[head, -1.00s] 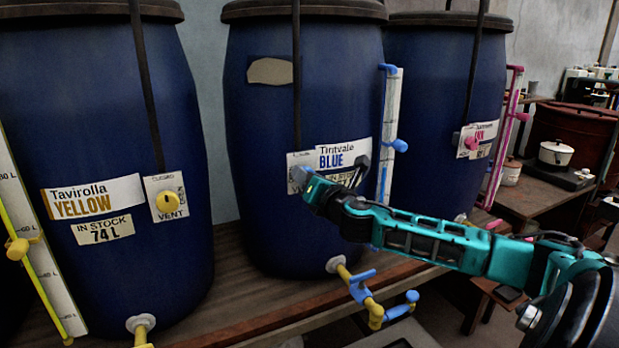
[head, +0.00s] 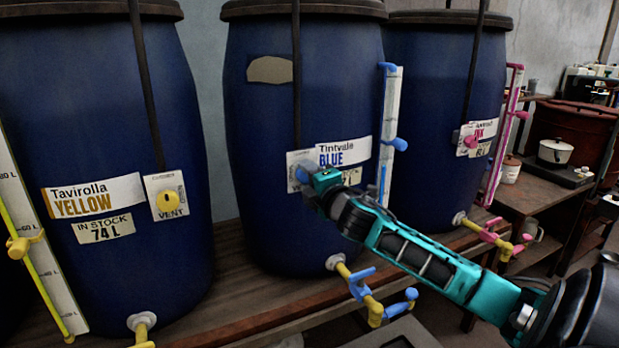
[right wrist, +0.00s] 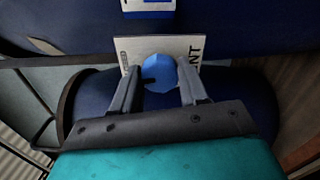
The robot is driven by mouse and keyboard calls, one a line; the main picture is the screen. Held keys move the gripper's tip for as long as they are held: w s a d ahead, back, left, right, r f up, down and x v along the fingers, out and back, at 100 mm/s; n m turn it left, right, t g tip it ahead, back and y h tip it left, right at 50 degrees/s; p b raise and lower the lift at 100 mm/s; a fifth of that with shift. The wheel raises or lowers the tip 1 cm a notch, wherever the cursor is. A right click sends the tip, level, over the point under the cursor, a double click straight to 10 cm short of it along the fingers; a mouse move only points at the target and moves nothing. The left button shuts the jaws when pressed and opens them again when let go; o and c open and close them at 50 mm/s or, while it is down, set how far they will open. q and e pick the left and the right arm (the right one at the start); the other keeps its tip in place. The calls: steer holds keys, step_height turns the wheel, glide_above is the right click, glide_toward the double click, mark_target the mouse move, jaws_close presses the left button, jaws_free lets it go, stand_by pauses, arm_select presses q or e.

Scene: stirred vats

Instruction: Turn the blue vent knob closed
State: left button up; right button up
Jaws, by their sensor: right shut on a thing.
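The blue vent knob (head: 301,174) sits on a white vent plate (head: 293,160) on the front of the middle vat, beside its BLUE label. My right gripper (head: 308,178) reaches it from the right and hides part of the plate. In the right wrist view the faceted blue knob (right wrist: 160,72) sits between the two grey fingers (right wrist: 159,84), which are shut on it. The plate (right wrist: 190,47) shows behind it with part of the word VENT; a dark mark shows on the knob. My left gripper is not in view.
The yellow vat (head: 90,250) with its own vent knob (head: 168,201) stands at left, and the pink-fitted vat (head: 425,130) at right. A blue-handled tap (head: 361,285) sticks out below my right arm. The blue level gauge (head: 390,130) stands right of the label.

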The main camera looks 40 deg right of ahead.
steer(key=shift+m, duration=0.8)
steer(key=shift+r+m, duration=0.1)
steer(key=shift+m, duration=0.2)
steer(key=o, duration=1.1)
steer(key=shift+c, duration=0.2)
steer(key=v, duration=1.3)
steer(key=shift+b, duration=0.3)
steer(key=shift+w, duration=0.1)
